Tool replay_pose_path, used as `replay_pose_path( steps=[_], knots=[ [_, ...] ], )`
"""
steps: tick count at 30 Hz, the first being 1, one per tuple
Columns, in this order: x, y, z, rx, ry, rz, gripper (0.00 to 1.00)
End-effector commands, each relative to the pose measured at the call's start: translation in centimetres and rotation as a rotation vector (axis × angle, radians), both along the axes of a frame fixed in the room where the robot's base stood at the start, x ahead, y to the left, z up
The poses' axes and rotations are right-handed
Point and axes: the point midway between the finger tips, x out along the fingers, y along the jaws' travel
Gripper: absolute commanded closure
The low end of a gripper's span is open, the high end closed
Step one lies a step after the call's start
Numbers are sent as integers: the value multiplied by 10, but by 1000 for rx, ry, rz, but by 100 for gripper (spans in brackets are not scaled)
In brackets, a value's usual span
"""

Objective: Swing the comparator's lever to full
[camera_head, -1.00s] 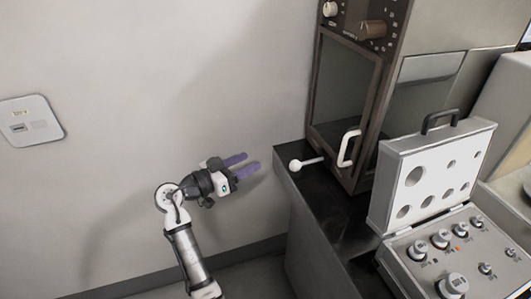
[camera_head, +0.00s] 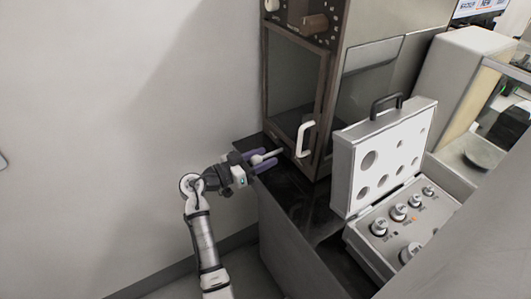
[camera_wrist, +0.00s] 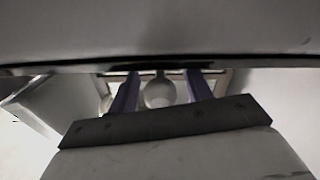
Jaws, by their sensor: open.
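The comparator (camera_head: 292,85) is a tall dark-framed cabinet with a glass door and a white door handle (camera_head: 304,139), standing on a black-topped bench. Its lever (camera_head: 258,159) is a short rod with a white ball knob, sticking out to the left near the cabinet's base. My gripper (camera_head: 262,160) is open, with its purple fingers on either side of the lever's knob. In the wrist view the white knob (camera_wrist: 159,94) sits between the two purple fingers, with a gap showing on each side. Whether anything touches is not clear.
An open weight case (camera_head: 376,160) with a holed lid and several knobbed weights stands to the right on the bench. The black bench top (camera_head: 287,185) is bare in front of the cabinet. A plain wall lies to the left, with open floor below.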

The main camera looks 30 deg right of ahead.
Motion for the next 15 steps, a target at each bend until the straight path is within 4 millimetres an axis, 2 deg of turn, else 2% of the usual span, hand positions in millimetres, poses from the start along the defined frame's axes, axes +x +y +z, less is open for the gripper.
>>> replay_pose_path(
  steps=[4,13,15],
  knots=[
    [-1,-11,1,0,1,0,50],
    [-1,-14,0,0,0,1,50],
    [-1,-14,0,0,0,1,57]
  ],
)
